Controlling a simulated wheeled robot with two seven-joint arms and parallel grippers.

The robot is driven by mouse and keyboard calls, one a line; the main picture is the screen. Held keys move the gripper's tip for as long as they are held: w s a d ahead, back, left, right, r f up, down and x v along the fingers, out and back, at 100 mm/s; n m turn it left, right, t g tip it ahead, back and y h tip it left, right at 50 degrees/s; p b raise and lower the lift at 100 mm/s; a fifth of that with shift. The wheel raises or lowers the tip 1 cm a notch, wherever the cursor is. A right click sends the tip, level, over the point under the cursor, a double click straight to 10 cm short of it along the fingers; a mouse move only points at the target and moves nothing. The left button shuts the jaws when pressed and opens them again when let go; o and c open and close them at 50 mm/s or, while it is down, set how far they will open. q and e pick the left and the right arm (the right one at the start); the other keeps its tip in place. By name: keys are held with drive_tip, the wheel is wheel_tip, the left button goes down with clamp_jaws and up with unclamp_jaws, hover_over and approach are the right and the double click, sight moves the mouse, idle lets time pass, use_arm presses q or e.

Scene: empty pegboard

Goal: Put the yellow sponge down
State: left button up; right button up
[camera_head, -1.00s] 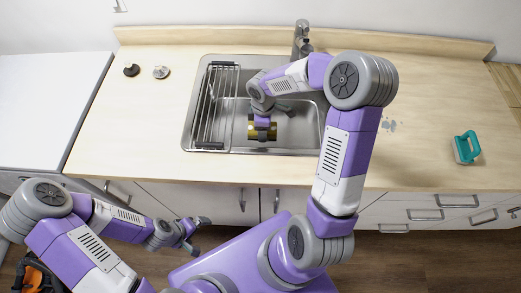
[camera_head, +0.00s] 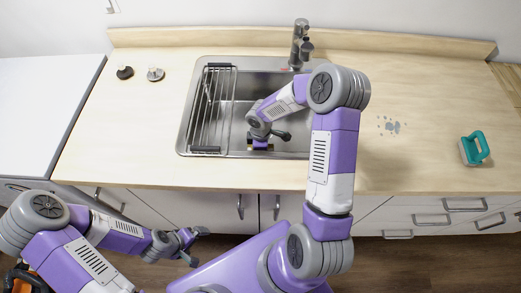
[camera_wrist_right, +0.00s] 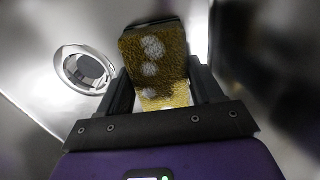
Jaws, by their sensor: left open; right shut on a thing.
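The yellow sponge (camera_wrist_right: 155,65) is between the two fingers of my right gripper (camera_wrist_right: 155,88) in the right wrist view, with pale spots on its face and a dark end. The right gripper is shut on it. In the head view the right gripper (camera_head: 260,145) is over the front part of the sink (camera_head: 187,125), and my own wrist hides most of the sponge. I cannot tell whether the sponge touches the sink floor. My left gripper (camera_head: 190,246) is open and empty, in front of the cabinets and away from the sink.
A wire rack (camera_head: 212,110) fills the sink's left side; the tap (camera_head: 301,45) stands behind it. The drain (camera_wrist_right: 85,70) shows beside the sponge. A teal-handled brush (camera_head: 474,148) and a grey stain (camera_head: 389,126) are on the right counter. Two small round items (camera_head: 124,72) sit at the left.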

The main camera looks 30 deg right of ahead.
drive_tip(key=shift+f, duration=0.15)
drive_tip(key=o, duration=1)
drive_tip(key=shift+r, duration=0.35)
wheel_tip(320, 180, up, 12)
drive_tip(key=p, duration=0.3)
drive_tip(key=shift+f, duration=0.1)
